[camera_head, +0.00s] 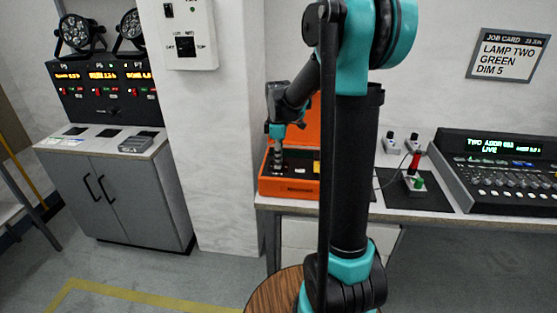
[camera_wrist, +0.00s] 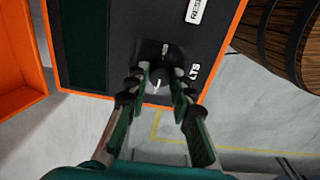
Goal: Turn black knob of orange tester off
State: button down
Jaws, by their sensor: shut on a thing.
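The orange tester (camera_head: 290,187) is an open orange case on the table, with its lid raised behind. In the wrist view its dark panel (camera_wrist: 105,45) has an orange rim and partly readable white lettering. The black knob (camera_wrist: 158,78) sits near the panel's edge and has a white pointer line. My gripper (camera_wrist: 160,82) is shut on the black knob, with one finger on each side of it. In the head view my gripper (camera_head: 277,160) reaches down into the left part of the case, and the knob is hidden there.
A lighting console (camera_head: 505,170) stands on the table at the right. A dark mat (camera_head: 415,192) with small coloured parts lies between it and my arm. A grey cabinet (camera_head: 125,195) with displays stands at the left. A job card (camera_head: 508,55) hangs on the wall.

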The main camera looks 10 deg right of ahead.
dwell(0.5)
jog(key=c, duration=1.3)
grip_release()
notch_tip(320, 180, up, 12)
